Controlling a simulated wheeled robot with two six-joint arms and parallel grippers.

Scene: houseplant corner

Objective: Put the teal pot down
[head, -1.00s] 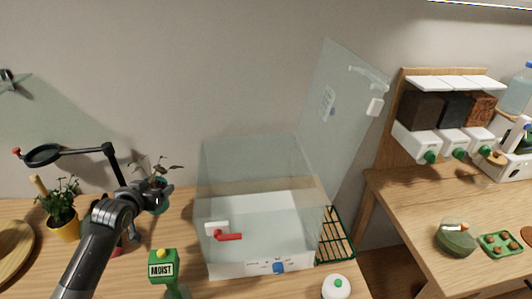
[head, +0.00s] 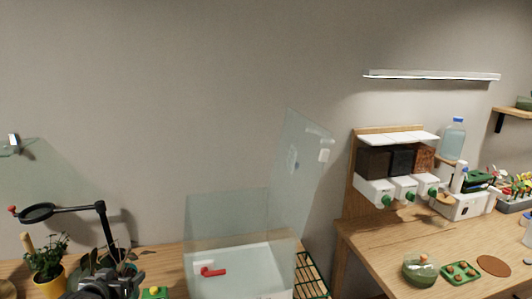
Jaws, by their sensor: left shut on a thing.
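My left gripper (head: 108,284) is low at the left of the head view, at the bottom edge, and shut on the teal pot. The pot is mostly hidden behind the gripper and leaves. Its dark-leaved plant (head: 122,256) shows above the gripper, in front of the magnifier stand. I cannot tell whether the pot touches the table. My right gripper is not in view.
A second table (head: 385,255) holds dispensers and small trays.

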